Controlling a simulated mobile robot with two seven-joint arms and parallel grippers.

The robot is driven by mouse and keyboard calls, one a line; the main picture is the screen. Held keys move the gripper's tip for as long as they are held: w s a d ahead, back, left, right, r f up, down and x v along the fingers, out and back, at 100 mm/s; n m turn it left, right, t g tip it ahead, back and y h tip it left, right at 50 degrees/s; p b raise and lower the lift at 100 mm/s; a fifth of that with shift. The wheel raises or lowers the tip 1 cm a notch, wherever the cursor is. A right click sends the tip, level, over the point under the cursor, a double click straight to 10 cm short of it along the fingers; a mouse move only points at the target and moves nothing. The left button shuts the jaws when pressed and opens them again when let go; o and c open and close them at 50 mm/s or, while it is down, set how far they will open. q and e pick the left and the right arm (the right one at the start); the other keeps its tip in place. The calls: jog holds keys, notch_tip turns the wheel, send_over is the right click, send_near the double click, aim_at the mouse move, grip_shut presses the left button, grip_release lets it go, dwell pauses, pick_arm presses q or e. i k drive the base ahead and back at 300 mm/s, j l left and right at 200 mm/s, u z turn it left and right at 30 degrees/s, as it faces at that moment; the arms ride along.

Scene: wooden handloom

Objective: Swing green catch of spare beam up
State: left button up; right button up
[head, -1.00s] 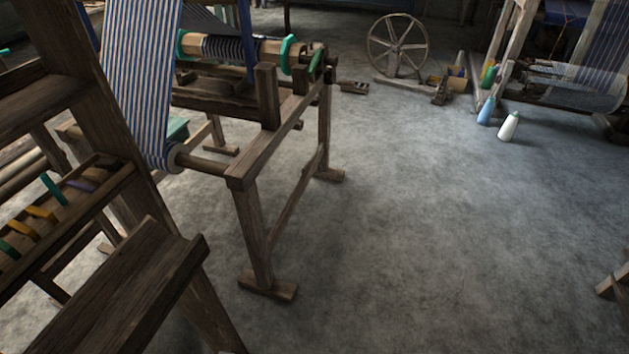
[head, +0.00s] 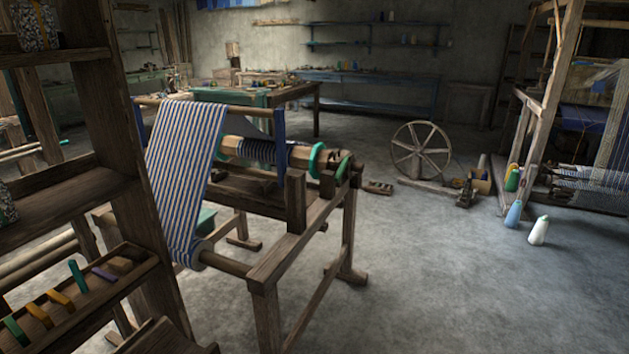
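A wooden stand (head: 262,280) in the middle of the view carries a beam (head: 298,156) wound with dark thread, with a green ring (head: 317,160) at its right end. A small green piece, which looks like the catch (head: 343,167), sits at the right end of the stand just past that ring. It appears tilted, but it is too small to tell its exact position. Striped blue and white cloth (head: 187,165) hangs over the left part of the stand. Neither of my grippers is in view.
A wooden shelf rack (head: 120,140) stands close at the left, with a tray of coloured pieces (head: 75,295). A spinning wheel (head: 420,150), cones (head: 538,231) and a loom (head: 545,100) stand to the right. The floor (head: 420,300) right of the stand is clear.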

aim_at(343, 164)
jog(key=i+l+u, duration=0.95)
jog(key=i+l, duration=0.05)
jog(key=i, duration=0.05)
